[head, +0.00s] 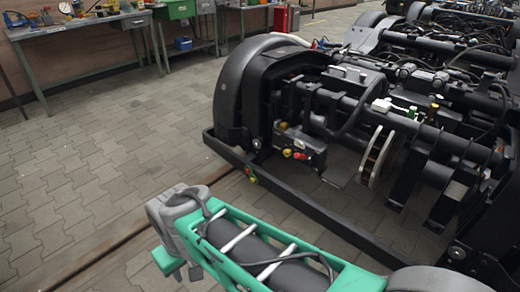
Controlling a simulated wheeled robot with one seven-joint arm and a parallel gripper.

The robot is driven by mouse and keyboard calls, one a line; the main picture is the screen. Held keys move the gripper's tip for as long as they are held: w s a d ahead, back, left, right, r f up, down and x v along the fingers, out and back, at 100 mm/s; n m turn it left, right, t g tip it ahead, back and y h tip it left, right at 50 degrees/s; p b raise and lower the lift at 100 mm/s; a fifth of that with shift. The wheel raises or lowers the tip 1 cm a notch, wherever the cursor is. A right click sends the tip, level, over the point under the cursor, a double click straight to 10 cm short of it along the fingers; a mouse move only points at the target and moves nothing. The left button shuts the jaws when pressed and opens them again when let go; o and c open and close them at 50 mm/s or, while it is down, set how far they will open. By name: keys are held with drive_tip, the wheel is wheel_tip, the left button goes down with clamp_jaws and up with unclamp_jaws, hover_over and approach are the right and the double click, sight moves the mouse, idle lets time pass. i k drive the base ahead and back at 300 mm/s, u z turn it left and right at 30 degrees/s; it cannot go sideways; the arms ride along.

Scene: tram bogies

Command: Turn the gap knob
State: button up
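The black tram bogie (335,110) fills the right half of the head view. A small black unit (305,145) hangs on its near side. It carries a yellow knob-like part (287,153) and a red one (300,156), with another small yellow part (283,126) above. I cannot tell which, if any, is the gap knob. More small coloured parts (251,177) sit low on the frame's near edge. I see no fingers of my gripper.
A brake disc (375,155) and a curved black wheel cover (238,90) stand out from the bogie. A low black rail (330,225) runs along its near side. Paved floor (80,170) is clear at left. Workbenches (85,30) line the back wall.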

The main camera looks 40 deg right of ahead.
sight(287, 153)
drive_tip(key=z, duration=0.2)
drive_tip(key=i, duration=1.3)
drive_tip(key=z, duration=0.5)
